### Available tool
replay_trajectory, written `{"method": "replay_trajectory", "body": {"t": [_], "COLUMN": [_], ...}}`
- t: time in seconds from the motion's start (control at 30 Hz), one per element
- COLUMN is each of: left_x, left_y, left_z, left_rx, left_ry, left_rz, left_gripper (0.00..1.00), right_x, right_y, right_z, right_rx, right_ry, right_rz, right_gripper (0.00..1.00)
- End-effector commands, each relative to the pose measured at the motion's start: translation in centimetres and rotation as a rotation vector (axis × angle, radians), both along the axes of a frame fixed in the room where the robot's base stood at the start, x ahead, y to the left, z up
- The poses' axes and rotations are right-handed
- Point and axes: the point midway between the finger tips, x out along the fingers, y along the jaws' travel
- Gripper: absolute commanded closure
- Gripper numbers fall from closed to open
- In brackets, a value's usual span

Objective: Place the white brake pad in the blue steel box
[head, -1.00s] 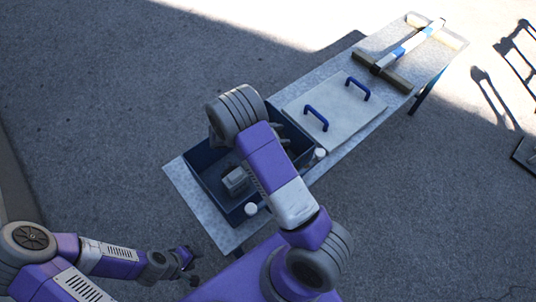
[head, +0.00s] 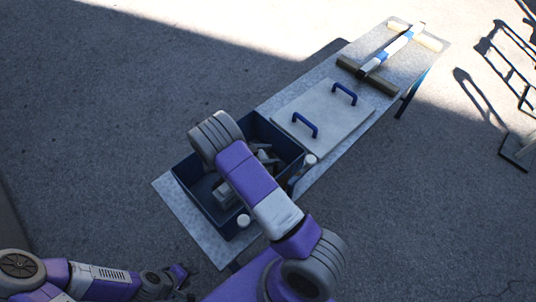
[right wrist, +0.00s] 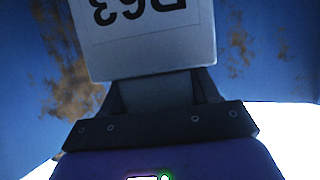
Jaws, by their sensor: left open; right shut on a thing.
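The white brake pad (right wrist: 150,40), a pale plate with dark upside-down lettering, fills the top middle of the right wrist view. My right gripper (right wrist: 157,92) is shut on its near edge. Blue surfaces with brown rust-like patches lie behind it. The open blue steel box (head: 286,140) stands at the near end of the grey table in the head view. My right arm reaches across it and hides part of its inside. The pad cannot be made out clearly there. My left gripper (head: 184,276) is open and empty at the lower left, off the table.
Grey items (head: 226,195) lie inside the box. A pale lid (head: 322,112) with two blue handles lies beyond it on the table (head: 185,213). A long-handled broom-like tool (head: 393,48) lies at the far end.

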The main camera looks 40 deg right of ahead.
Motion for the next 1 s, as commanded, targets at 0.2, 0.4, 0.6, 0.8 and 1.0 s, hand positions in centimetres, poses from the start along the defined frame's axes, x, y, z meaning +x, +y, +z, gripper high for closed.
{"method": "replay_trajectory", "body": {"t": [0.2, 0.4, 0.6, 0.8, 1.0], "left_x": [0.0, 0.0, 0.0, 0.0, 0.0], "left_y": [0.0, 0.0, 0.0, 0.0, 0.0], "left_z": [0.0, 0.0, 0.2, 0.4, 0.5], "left_rx": [0.000, 0.000, 0.000, 0.000, 0.000], "left_ry": [0.000, 0.000, 0.000, 0.000, 0.000], "left_rz": [0.000, 0.000, 0.000, 0.000, 0.000], "left_gripper": [0.57, 0.57, 0.57, 0.57, 0.57], "right_x": [0.0, 0.0, 0.3, 1.4, 2.6], "right_y": [0.0, 0.0, 0.7, 4.2, 7.9], "right_z": [-0.1, -0.1, 0.6, 2.1, 3.7], "right_rx": [0.000, 0.000, 0.002, 0.002, 0.002], "right_ry": [0.000, 0.000, -0.002, -0.003, -0.003], "right_rz": [0.000, 0.000, 0.001, 0.002, 0.002], "right_gripper": [0.15, 0.15, 0.15, 0.15, 0.15]}}
